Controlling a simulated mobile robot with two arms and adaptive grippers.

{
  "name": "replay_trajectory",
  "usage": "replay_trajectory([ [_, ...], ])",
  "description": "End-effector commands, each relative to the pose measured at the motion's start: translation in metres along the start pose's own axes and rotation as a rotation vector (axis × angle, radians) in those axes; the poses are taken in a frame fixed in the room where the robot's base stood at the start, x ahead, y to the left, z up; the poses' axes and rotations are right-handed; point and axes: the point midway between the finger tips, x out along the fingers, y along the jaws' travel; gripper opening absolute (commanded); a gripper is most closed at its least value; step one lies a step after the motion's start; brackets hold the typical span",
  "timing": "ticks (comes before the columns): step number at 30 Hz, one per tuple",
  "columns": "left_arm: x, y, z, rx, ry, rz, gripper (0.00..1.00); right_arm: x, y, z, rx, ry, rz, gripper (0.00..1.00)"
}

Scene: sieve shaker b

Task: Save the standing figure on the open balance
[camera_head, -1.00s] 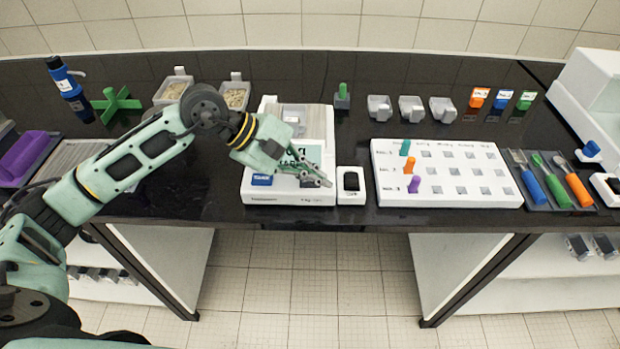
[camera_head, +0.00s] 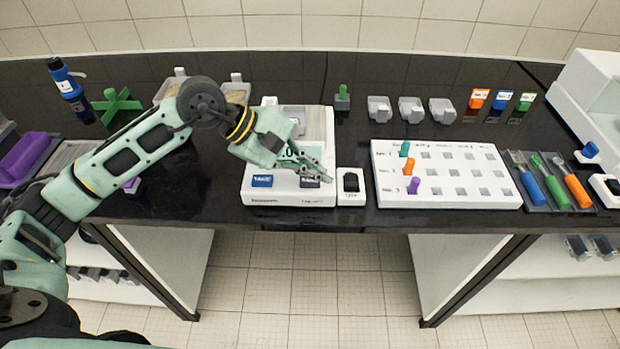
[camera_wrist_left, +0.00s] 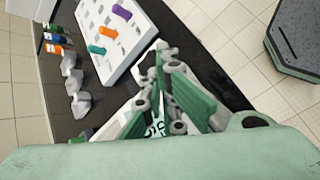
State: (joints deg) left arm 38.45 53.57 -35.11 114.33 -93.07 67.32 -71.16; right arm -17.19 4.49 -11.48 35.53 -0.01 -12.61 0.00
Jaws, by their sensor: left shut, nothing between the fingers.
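The white balance (camera_head: 290,198) stands at the front edge of the dark bench, with a blue key (camera_head: 262,181) at its front left and a dark key (camera_head: 310,183) at its front right. My left gripper (camera_head: 326,176) is shut and empty, with its tips low over the balance's right front, close by the dark key. I cannot tell if they touch it. The arm and fingers cover most of the display, so no figure can be read; a teal bit with dark marks shows between the fingers in the wrist view (camera_wrist_left: 155,127). My right gripper is not in view.
A small white box with a black top (camera_head: 351,187) stands just right of the balance. Right of it lies a white peg board (camera_head: 445,190) with coloured pegs. Grey scoops (camera_head: 410,110) stand behind. A green cross-shaped piece (camera_head: 117,106) is at the left.

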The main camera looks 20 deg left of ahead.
Motion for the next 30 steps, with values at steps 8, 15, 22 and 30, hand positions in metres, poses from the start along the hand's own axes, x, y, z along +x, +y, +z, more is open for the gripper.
replay_trajectory([
  [8, -0.015, 0.011, 0.011, 0.002, 0.0, 0.003, 0.0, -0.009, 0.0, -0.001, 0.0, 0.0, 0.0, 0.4],
  [15, -0.032, 0.024, 0.023, 0.002, 0.001, 0.002, 0.0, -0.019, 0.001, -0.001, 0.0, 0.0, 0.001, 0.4],
  [22, -0.035, 0.025, 0.025, 0.0, 0.0, 0.0, 0.0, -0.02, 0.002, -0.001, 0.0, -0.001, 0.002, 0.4],
  [30, -0.035, 0.025, 0.025, 0.0, 0.0, 0.0, 0.0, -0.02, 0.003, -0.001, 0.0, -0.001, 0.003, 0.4],
])
